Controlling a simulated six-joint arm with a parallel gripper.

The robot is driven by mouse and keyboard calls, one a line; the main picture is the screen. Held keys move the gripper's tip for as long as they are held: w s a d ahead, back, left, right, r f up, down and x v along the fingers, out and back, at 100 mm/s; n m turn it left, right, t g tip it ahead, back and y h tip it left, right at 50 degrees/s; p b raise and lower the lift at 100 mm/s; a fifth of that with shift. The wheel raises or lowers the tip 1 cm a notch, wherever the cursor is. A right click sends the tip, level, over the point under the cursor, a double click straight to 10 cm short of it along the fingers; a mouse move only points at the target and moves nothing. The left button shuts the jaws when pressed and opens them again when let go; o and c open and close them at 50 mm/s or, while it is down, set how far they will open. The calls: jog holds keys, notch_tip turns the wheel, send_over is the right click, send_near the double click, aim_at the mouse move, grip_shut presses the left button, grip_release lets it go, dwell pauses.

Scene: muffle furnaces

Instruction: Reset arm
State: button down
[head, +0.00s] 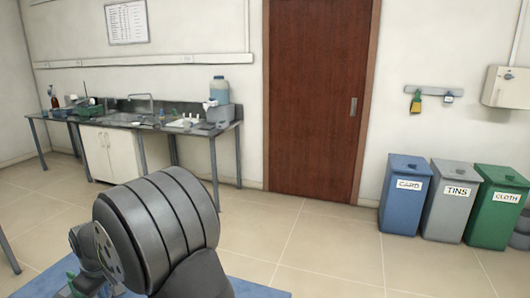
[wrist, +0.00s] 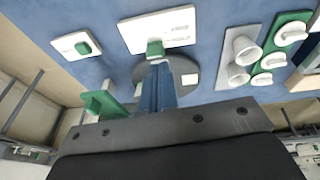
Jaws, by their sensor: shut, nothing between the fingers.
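My gripper (wrist: 162,72) shows in the wrist view as two narrow blue fingers pressed together, with no gap between them. Nothing is held. The fingers stand in front of a round grey disc (wrist: 187,75) on a blue surface (wrist: 95,70); I cannot tell how far apart they are. In the head view, a large grey ribbed link of my arm fills the lower left. My gripper cannot be made out clearly there.
In the wrist view, white plates (wrist: 165,27) with green blocks, white cups (wrist: 240,48) and a green holder (wrist: 268,62) surround the disc. The head view shows a sink bench (head: 150,120), a door (head: 318,95), bins (head: 405,195) and open floor (head: 320,240).

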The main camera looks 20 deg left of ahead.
jog(key=s+a+r+t, duration=0.1)
jog(key=s+r+t, duration=0.2)
jog(key=s+r, duration=0.5)
jog(key=w+a+f, duration=0.1)
jog(key=w+f, duration=0.4)
jog(key=f, duration=0.1)
jog(key=shift+a+h, duration=0.3)
